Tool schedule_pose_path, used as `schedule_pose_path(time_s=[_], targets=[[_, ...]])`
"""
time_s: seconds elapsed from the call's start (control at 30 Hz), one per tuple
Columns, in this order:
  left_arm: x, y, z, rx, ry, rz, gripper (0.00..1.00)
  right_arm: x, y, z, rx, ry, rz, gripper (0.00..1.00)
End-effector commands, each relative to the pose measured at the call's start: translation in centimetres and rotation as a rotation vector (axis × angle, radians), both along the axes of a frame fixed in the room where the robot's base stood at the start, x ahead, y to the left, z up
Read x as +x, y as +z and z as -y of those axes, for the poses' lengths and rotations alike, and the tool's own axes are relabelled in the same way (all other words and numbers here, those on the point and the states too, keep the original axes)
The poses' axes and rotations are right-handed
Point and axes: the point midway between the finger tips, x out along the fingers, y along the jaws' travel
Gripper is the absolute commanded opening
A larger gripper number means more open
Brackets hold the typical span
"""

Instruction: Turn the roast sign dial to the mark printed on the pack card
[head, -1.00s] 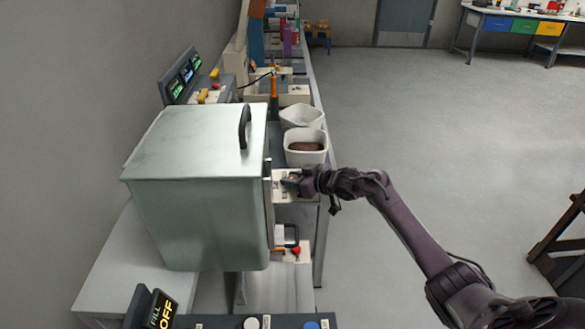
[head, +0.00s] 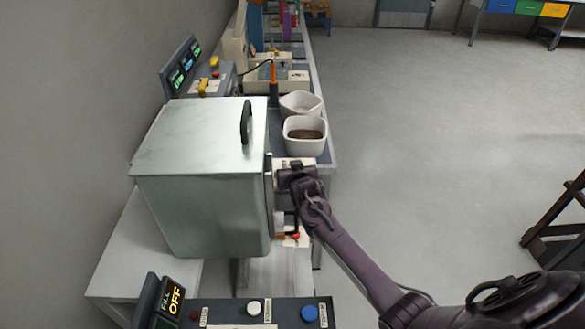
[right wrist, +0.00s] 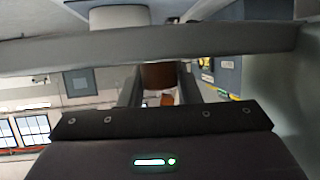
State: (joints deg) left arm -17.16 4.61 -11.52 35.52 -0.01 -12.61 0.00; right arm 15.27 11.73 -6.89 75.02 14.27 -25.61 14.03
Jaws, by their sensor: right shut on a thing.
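My right gripper (head: 281,178) is at the right side of the metal hopper, over a white panel (head: 308,162). It is shut on what appears to be the roast sign dial, which the jaws and wrist mostly hide in the head view. In the right wrist view my right gripper (right wrist: 159,90) has a brown piece (right wrist: 158,76) showing between its two fingers. I cannot read any dial mark. I cannot make out the pack card. My left gripper is not in view.
The large metal hopper (head: 205,190) with a black handle stands close left of the gripper. White bins (head: 305,148) stand just beyond the gripper, one with brown contents. A control box (head: 262,312) with buttons is in front.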

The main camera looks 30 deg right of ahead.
Motion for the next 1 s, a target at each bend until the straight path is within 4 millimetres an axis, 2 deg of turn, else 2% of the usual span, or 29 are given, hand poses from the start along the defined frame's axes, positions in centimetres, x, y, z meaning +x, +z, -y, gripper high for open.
schedule_pose_path(time_s=[0.57,0.6,0.73,1.0], targets=[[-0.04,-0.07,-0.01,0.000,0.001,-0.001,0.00,-0.02,-0.09,0.06,-0.003,-0.033,-0.002,0.07],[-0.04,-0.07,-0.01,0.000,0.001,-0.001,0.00,-0.02,-0.09,0.07,-0.003,-0.033,-0.002,0.33],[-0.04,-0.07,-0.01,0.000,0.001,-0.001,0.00,-0.01,-0.07,0.06,-0.002,-0.032,-0.002,0.50],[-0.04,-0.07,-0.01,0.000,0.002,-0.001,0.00,-0.01,-0.01,0.04,-0.002,-0.033,-0.001,0.52]])
